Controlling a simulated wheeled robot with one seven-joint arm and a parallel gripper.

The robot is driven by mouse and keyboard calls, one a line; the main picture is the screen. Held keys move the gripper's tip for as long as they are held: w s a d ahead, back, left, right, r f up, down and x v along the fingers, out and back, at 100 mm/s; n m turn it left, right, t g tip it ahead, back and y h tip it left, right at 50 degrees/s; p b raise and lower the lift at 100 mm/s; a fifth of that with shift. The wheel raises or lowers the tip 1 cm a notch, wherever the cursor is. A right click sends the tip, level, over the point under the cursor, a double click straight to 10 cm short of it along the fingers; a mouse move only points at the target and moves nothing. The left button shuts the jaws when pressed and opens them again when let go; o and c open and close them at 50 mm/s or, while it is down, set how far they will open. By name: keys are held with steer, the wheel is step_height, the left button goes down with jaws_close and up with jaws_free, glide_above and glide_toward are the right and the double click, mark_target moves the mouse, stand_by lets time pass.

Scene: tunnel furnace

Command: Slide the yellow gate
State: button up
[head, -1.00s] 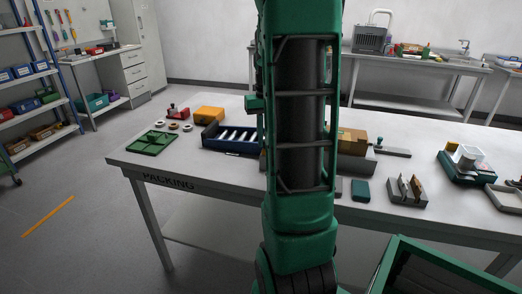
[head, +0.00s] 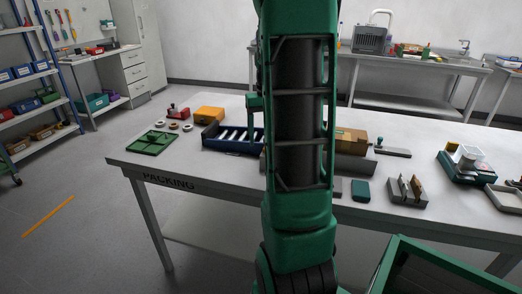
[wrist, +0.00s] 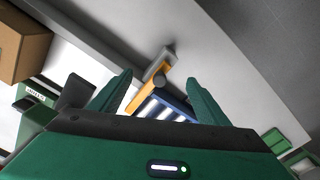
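The yellow gate (wrist: 150,88) shows in the wrist view as a narrow yellow-orange bar with a grey block at its far end. It lies beside the blue roller tray (wrist: 165,108), whose pale rollers show behind my gripper. My gripper (wrist: 160,78) is open, its two green fingers apart. The gate appears between the fingers in the picture; I cannot tell how far beyond them it is, and no contact shows. In the head view the blue roller tray (head: 228,149) is on the packing table, its right end hidden by my arm. The gate is not visible there.
A cardboard box (head: 351,140) stands right of my arm, also at left in the wrist view (wrist: 20,48). A yellow box (head: 208,114) and green tray (head: 153,144) sit left on the table (head: 130,158). A grey slotted block (head: 408,192) stands at front right.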

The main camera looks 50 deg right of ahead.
steer(key=shift+r, duration=3.5)
